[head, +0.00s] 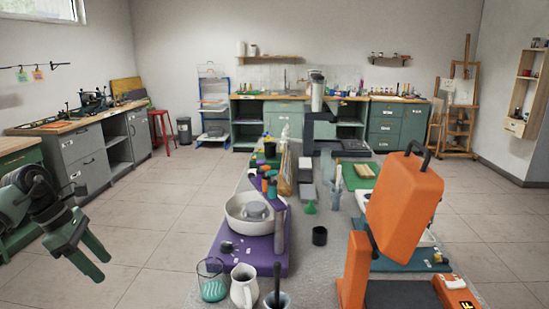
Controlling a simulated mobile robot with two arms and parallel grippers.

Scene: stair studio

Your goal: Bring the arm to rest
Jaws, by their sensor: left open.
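My left gripper (99,267) is in the head view at the lower left, at the end of my dark green arm. Its fingers are apart, with nothing between them. It hangs over the bare floor, to the left of the long work table (204,292) and clear of it. My right gripper does not show.
The table holds a purple mat (276,264) with a white round bowl (236,216), a glass (212,284), a white jug (243,287), a black cup (319,236) and an orange machine (404,205). Grey cabinets (86,168) line the left wall. Open tiled floor (160,225) lies between.

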